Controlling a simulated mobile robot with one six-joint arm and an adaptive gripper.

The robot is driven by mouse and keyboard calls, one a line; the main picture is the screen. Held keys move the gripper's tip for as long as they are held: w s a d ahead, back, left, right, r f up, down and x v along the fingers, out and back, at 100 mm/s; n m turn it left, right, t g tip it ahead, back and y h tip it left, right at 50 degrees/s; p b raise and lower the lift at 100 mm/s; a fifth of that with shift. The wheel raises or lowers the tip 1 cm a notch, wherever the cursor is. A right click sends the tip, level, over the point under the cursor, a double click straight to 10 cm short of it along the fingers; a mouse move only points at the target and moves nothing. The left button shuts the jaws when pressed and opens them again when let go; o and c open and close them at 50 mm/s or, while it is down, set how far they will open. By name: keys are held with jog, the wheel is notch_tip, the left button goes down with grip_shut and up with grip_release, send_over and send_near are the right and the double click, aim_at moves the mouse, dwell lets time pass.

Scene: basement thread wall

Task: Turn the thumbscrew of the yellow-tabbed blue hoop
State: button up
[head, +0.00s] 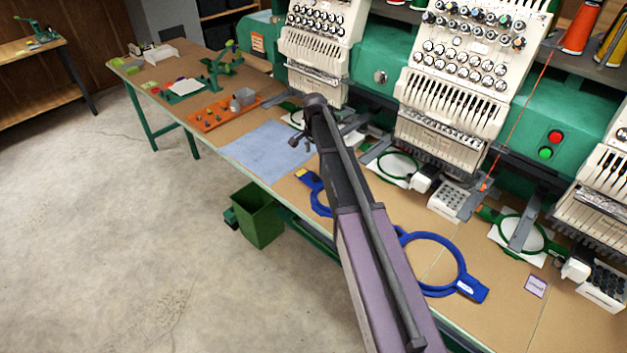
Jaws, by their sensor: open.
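The yellow-tabbed blue hoop (316,200) lies on the tan worktop, left of my arm. Its yellow tab (301,174) shows at its upper left. My arm covers the hoop's right part, and I cannot make out its thumbscrew. My gripper (300,143) is a small dark shape at the far end of my arm, above the worktop and beyond the hoop in the picture. It is open and apart from the hoop, with nothing seen in it.
A second, larger blue hoop (462,262) with a white label lies right of my arm. A blue cloth (262,146) and an orange tray (212,117) lie to the left. Embroidery heads (447,100) stand behind. A green bin (259,216) stands on the floor.

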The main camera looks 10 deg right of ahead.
aim_at(315, 177)
jog(key=shift+f+b, duration=5)
jog(key=shift+f, duration=0.35)
grip_shut()
